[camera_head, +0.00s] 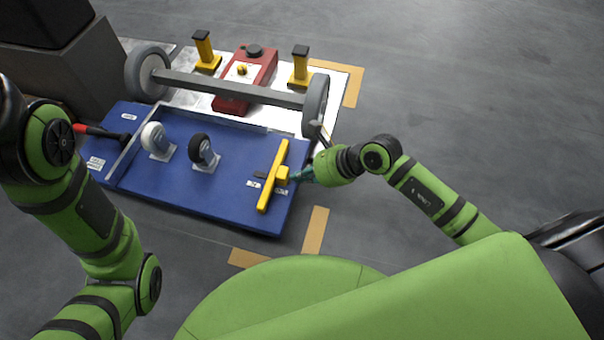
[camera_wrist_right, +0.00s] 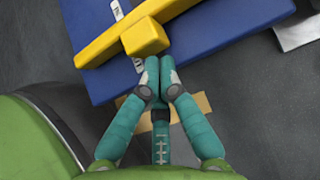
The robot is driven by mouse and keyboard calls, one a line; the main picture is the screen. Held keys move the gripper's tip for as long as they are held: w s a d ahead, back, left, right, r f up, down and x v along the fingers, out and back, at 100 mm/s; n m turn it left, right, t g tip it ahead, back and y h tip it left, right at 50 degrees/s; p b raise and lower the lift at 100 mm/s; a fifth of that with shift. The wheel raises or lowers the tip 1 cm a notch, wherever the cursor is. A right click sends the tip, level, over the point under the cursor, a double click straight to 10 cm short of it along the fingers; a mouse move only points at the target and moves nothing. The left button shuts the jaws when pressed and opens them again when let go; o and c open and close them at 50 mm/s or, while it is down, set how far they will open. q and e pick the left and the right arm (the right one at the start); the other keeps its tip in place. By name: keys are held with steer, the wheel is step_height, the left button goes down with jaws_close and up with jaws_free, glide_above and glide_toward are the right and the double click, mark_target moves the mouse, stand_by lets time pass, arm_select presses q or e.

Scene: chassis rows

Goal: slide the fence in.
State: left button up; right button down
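The fence is a yellow bar (camera_head: 273,175) with a square block on its right side. It lies near the right end of the blue panel (camera_head: 225,208), over a dark strip. In the right wrist view the yellow fence (camera_wrist_right: 103,47) crosses the upper left, with its block (camera_wrist_right: 146,37) towards me. My right gripper (camera_head: 303,175) is just right of the block. In the wrist view its teal fingertips (camera_wrist_right: 160,70) are together with nothing seen between them, close to the block's end; contact is not clear. My left arm shows at the left, but its gripper is not visible.
Behind the panel, an axle with two grey wheels (camera_head: 316,98) rests across a white board by two yellow stands (camera_head: 300,68) and a red box (camera_head: 262,70). Two casters (camera_head: 203,152) and a red-handled tool (camera_head: 95,131) are on the panel. Floor to the right is clear.

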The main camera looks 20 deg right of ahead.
mark_target(274, 170)
steer(key=shift+w+a+r, duration=0.1)
steer(key=shift+w+a, duration=0.1)
steer(key=shift+a, duration=0.1)
steer(key=w+a+p, duration=0.1)
steer(key=a, duration=0.1)
steer(key=w+a, duration=0.2)
steer(key=shift+w+a+p, duration=0.15)
steer(key=shift+a+p, duration=0.25)
steer(key=shift+a, duration=0.15)
